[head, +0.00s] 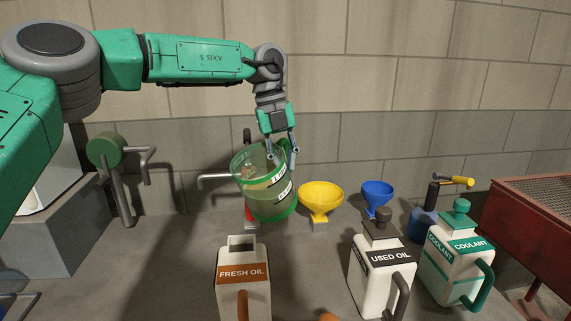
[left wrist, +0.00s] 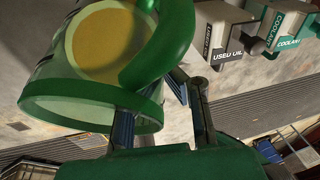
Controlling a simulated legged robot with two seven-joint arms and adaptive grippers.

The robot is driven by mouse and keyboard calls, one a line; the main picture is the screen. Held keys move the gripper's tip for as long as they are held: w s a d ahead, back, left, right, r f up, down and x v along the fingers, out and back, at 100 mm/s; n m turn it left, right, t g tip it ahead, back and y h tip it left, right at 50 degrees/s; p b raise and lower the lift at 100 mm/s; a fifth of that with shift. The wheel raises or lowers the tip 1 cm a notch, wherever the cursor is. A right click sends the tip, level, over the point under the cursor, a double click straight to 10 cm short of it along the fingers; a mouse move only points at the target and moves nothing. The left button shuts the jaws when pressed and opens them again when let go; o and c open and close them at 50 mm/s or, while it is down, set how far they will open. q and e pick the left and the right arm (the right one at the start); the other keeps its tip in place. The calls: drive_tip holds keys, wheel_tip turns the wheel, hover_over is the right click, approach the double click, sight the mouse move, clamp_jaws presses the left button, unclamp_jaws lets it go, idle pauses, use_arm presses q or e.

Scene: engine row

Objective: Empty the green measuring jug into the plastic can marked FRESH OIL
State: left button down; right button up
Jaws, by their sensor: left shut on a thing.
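The green see-through measuring jug (head: 268,200) is held up in my left gripper (head: 283,160), slightly tilted, behind the FRESH OIL can. The gripper is shut on it at its green handle side. In the left wrist view the jug (left wrist: 95,100) shows yellowish liquid inside, and my left gripper (left wrist: 160,110) is beside its handle. The white plastic can marked FRESH OIL (head: 243,287) stands upright at the front middle with a square opening on top and an orange-brown handle. The jug is above and behind that opening, apart from it. My right gripper does not show.
The USED OIL can (head: 375,275) and the COOLANT can (head: 440,262) stand to the right, both capped. A yellow funnel (head: 321,199) and a blue funnel (head: 377,196) stand behind. A red grated bench (head: 530,225) is far right; a green-wheeled pipe (head: 112,155) is left.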

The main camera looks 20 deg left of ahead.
use_arm(q)
drive_tip(key=shift+r+t+b, duration=0.4)
drive_tip(key=shift+t+b, duration=0.2)
drive_tip(key=shift+b, duration=0.6)
idle(0.8)
drive_tip(key=shift+s+r+t+h+b, duration=0.2)
drive_tip(key=shift+t+b, duration=0.45)
drive_tip(key=shift+b, duration=0.95)
drive_tip(key=shift+s+r+t+h+b, duration=0.15)
drive_tip(key=shift+t+b, duration=0.5)
drive_tip(key=shift+b, duration=0.95)
idle(2.8)
